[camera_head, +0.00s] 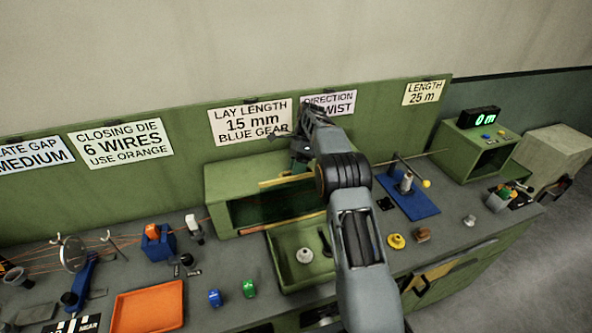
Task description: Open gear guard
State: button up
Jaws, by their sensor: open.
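A green box-like housing (228,178) stands against the back panel, left of my arm. A dark, see-through-looking front (265,207) sits in it, with a yellow bar (287,181) along the top and a brownish bar (266,224) along the bottom. I take this front to be the gear guard; I cannot tell whether it is shut. My gripper (296,146) is raised above the housing's right part, in front of the signs. It is open and appears empty. My arm hides the right end of the housing.
A green tray (284,270) with a pale knob-like part (304,256) lies before the housing. A blue stand (416,204) and a yellow part (396,241) lie right.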

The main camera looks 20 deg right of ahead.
jog(key=shift+w+r, duration=0.1)
jog(key=shift+r, duration=0.15)
notch_tip(320, 180, up, 2)
jog(key=shift+r, duration=0.1)
jog(key=s+r+b, duration=0.1)
jog(key=s+r, duration=0.1)
jog(key=r, duration=0.1)
jog(key=s+r+b, duration=0.2)
jog(key=s, duration=0.1)
jog(key=shift+a+r, duration=0.1)
jog(key=shift+r, duration=0.3)
jog(key=s+r+b, duration=0.2)
jog(key=s+r, duration=0.2)
jog(key=s, duration=0.5)
jog(key=shift+r, duration=0.25)
jog(key=shift+a, duration=0.1)
